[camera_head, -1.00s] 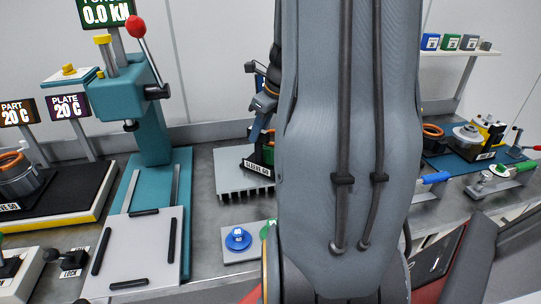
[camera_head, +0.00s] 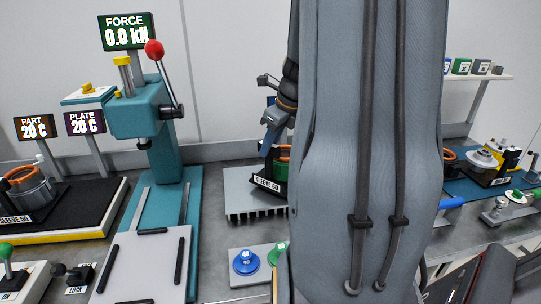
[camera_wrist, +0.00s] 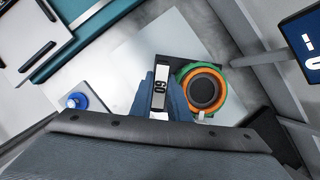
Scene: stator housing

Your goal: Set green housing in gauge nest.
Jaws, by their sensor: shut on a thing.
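The green housing (camera_wrist: 226,80), with an orange ring and a dark bore, shows in the wrist view just right of my gripper (camera_wrist: 165,85). A black base (camera_wrist: 193,61) lies beneath, with a white label readable as "60" or "GO" by the fingers. An orange ring (camera_head: 284,153) shows there, partly behind my arm. Whether the housing is seated or just above the nest cannot be told.
The nest stands on a grey ribbed plate (camera_head: 238,192). In front are a blue knob (camera_head: 245,262) and a green knob (camera_head: 278,254) on a light plate. A teal press (camera_head: 150,120) stands left. Another stator part (camera_head: 28,187) sits far left. My arm hides the middle right.

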